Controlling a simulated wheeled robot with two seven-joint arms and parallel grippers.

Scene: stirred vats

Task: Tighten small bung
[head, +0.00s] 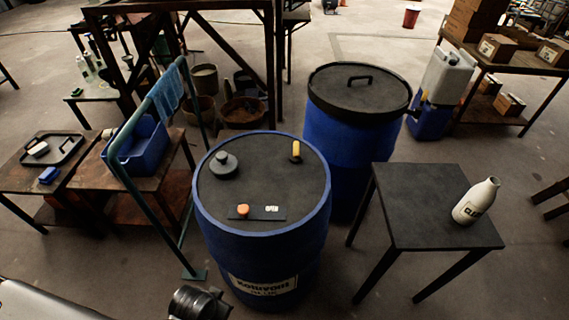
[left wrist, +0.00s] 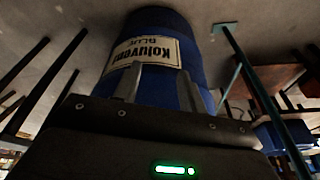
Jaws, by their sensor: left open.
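The near blue drum (head: 262,230) stands upright with a dark grey lid. A large dark round bung (head: 223,165) sits at the lid's left. A small yellow-topped piece (head: 295,151), which looks like the small bung, stands at the lid's back right; I cannot tell how far in it sits. My left gripper (left wrist: 160,72) is open and empty in the left wrist view, its two fingers in front of the drum's label (left wrist: 147,50). The head view does not show its fingers. My right gripper is in neither view.
A dark strip (head: 265,213) with an orange knob (head: 243,210) lies on the drum's front lid. A second lidded drum (head: 345,125) stands behind right. A black table (head: 415,205) with a white bottle (head: 476,201) is at right. A teal rail (head: 150,105) stands close at left.

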